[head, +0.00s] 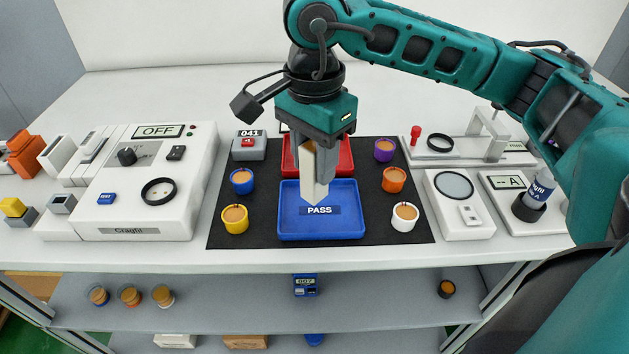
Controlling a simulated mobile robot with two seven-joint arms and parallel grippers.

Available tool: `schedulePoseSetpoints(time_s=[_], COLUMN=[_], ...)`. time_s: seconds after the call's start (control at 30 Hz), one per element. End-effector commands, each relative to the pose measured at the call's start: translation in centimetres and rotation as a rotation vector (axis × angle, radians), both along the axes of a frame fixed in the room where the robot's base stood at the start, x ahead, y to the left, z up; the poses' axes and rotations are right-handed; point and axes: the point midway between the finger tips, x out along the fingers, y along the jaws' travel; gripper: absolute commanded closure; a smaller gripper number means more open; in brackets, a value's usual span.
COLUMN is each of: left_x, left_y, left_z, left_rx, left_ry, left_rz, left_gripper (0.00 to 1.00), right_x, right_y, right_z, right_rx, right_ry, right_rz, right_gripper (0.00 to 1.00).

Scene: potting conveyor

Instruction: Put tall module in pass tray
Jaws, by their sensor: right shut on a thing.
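The blue pass tray (340,222), labelled PASS, lies on the black mat in the middle of the table. My right gripper (314,180) points down over the tray's back part, shut on a tall, narrow cream module (308,170). The module is upright between the fingers, which partly hide it. It appears to be over the blue tray; whether it touches the tray floor I cannot tell. My left gripper is not in view.
A red tray (344,160) sits behind the blue one, partly hidden by my gripper. Small cups flank the trays, including yellow (235,219) and white (404,217) ones. A white machine (145,185) stands left; white fixtures (459,204) stand right.

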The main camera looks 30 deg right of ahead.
Motion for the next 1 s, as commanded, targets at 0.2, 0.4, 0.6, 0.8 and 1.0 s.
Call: schedulePoseSetpoints(time_s=[0.2, 0.4, 0.6, 0.8, 1.0], left_x=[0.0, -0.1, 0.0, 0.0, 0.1], left_y=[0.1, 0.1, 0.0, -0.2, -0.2], left_z=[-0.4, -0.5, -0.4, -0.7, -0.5], left_rx=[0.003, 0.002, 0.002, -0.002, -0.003], left_ry=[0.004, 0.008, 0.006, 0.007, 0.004], left_rz=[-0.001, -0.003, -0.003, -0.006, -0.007], left_gripper=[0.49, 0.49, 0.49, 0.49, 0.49], right_x=[-0.1, 0.0, 0.0, 0.0, 0.0], right_y=[-0.1, -0.1, 0.0, 0.0, 0.0], right_z=[-2.4, -4.4, -4.4, -4.6, -4.6], right_rx=[-0.001, -0.001, -0.001, -0.001, -0.001], right_ry=[0.003, 0.000, -0.001, 0.000, 0.000], right_rz=[-0.001, -0.001, -0.001, -0.001, -0.001], right_gripper=[0.97, 0.97, 0.97, 0.57, 0.38])
